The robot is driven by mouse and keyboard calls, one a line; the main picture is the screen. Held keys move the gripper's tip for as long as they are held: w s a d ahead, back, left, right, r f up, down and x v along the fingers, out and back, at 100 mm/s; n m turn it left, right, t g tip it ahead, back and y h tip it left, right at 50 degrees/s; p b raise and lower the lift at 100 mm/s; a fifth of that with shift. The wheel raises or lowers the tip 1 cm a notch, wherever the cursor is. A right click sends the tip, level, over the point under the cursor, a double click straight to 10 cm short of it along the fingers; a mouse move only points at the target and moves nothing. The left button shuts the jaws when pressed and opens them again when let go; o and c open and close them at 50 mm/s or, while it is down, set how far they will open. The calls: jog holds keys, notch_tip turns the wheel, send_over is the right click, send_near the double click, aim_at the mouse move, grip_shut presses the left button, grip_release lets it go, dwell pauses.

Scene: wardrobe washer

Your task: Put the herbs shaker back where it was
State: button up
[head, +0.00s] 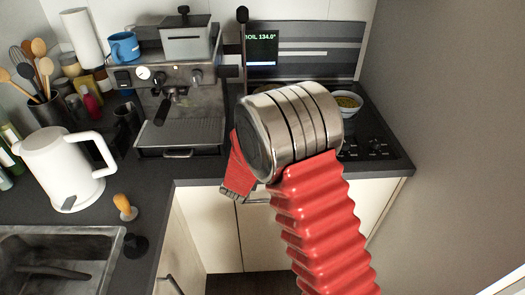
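My gripper (236,184) shows only in part, as a red piece with a grey edge behind the metal wrist of my arm. It is above the gap in front of the counter, right of the espresso machine. I cannot see whether its fingers are open or shut, or whether they hold anything. I cannot pick out the herbs shaker for sure. Several small containers stand at the back left of the counter, among them a red bottle (90,103), and green-labelled bottles (10,138) stand at the left edge; their labels are too small to read.
A white kettle (62,168) and an espresso machine (185,100) crowd the left counter. A sink (60,262) is at the lower left. A bowl (347,104) sits on the hob (385,150) behind my arm. A wall closes the right side.

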jog(key=shift+f, duration=0.15)
jog(key=o, duration=1.2)
jog(key=shift+o, duration=0.8)
jog(key=shift+o, duration=1)
jog(key=shift+r, duration=2.9)
